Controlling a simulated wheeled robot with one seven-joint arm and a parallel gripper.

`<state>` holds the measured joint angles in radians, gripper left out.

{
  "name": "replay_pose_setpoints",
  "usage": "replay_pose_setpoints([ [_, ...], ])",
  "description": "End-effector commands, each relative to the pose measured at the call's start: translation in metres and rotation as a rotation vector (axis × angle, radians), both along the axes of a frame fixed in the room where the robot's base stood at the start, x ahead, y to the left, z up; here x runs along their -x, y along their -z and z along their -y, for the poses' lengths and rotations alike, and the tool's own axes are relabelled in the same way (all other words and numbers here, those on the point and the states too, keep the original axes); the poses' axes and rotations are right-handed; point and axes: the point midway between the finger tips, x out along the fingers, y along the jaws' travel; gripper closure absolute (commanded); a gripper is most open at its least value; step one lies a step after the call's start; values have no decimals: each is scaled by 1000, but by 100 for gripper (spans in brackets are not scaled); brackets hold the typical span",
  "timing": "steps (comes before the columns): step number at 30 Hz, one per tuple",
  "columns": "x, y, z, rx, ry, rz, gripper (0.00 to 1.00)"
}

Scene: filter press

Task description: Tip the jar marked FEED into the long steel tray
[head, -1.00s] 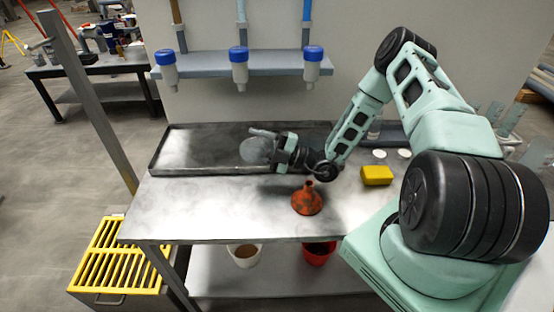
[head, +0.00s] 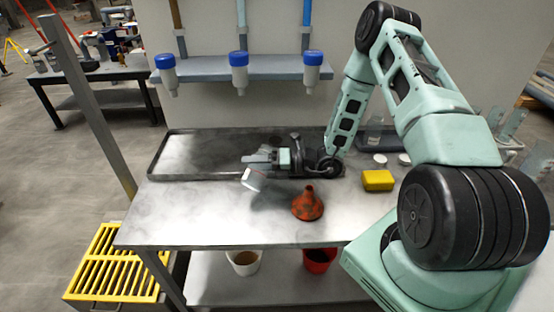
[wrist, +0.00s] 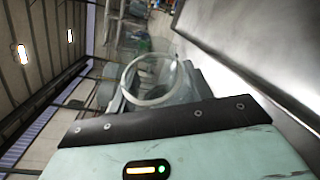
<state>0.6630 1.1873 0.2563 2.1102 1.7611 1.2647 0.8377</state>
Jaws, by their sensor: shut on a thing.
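The long steel tray (head: 195,152) lies along the back of the steel table. My gripper (head: 262,158) is over the tray's right half, near its front rim, and is shut on a clear jar. In the head view the jar is hard to make out; a pale label-like patch (head: 252,181) shows just below the fingers, and I cannot read it. In the wrist view the clear jar (wrist: 178,80) shows its round rim and lies tilted beyond the gripper body. I cannot tell what is in the jar.
An orange-red funnel (head: 308,204) stands on the table in front of my gripper. A yellow block (head: 378,180) and white lids (head: 380,159) lie to the right. Several blue-capped bottles (head: 239,68) hang above the tray. The table's left front is clear.

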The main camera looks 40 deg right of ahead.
Motion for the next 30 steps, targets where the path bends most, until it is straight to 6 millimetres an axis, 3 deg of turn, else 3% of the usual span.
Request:
replay_pose_setpoints([
  [2,0,7,2,72,1,34,78],
  [6,-2,-2,5,206,-2,101,78],
  [11,-3,15,6,341,-5,167,78],
  [30,3,15,-10,806,6,399,78],
])
